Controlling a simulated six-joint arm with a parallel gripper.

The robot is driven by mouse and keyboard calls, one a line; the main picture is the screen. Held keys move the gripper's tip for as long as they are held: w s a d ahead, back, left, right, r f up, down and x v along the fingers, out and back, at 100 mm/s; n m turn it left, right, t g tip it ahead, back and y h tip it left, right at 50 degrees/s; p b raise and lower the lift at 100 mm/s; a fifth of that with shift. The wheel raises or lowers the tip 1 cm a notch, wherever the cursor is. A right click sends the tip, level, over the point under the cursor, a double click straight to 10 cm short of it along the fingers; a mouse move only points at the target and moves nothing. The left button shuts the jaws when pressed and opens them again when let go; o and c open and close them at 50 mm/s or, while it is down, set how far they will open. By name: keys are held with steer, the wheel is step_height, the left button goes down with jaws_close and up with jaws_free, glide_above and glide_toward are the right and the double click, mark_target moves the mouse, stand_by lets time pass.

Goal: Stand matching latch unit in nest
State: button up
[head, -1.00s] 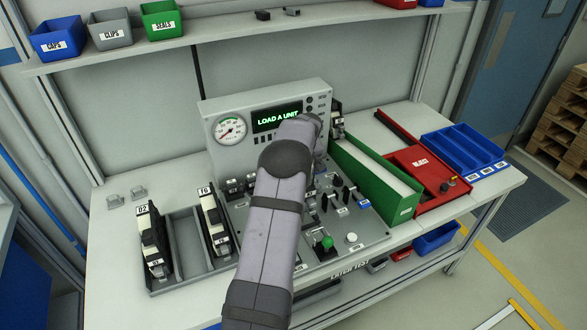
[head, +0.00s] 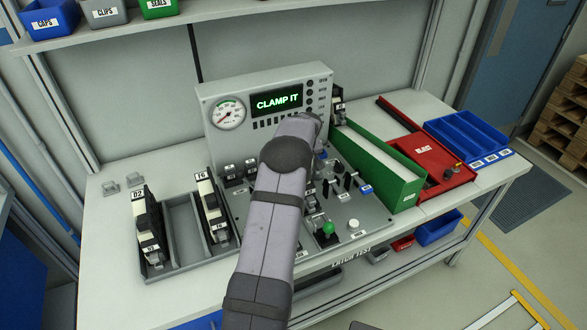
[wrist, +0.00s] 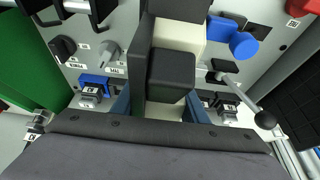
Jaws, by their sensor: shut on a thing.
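My gripper (wrist: 158,108) is shut on a black and cream latch unit (wrist: 171,75), one blue finger at each side of it in the wrist view. The unit is over the test panel (wrist: 75,20); its foot is hidden, so its seating in the nest cannot be seen. In the head view my arm hides the gripper, the held unit and the nest. The display (head: 277,101) reads "CLAMP IT". Two other latch units, one marked D2 (head: 147,232) and one beside it (head: 211,208), stand in the grey rack (head: 183,267), with an empty middle slot between them.
In the wrist view a lever with a black ball knob (wrist: 265,119) is close right of the unit, and a blue part (wrist: 236,38) is above it. Knobs (wrist: 63,47) lie left. A green bin (head: 405,192) and red tray (head: 450,180) stand right of the panel.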

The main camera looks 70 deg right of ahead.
stand_by(0.3)
steer(key=o, duration=1.4)
steer(key=b+v, duration=0.3)
steer(key=v, duration=0.3)
steer(key=shift+s+a+r, duration=0.1)
steer(key=shift+s+r, duration=0.05)
steer(key=shift+r, duration=0.25)
steer(key=shift+a+r, duration=0.1)
steer(key=shift+r, duration=0.2)
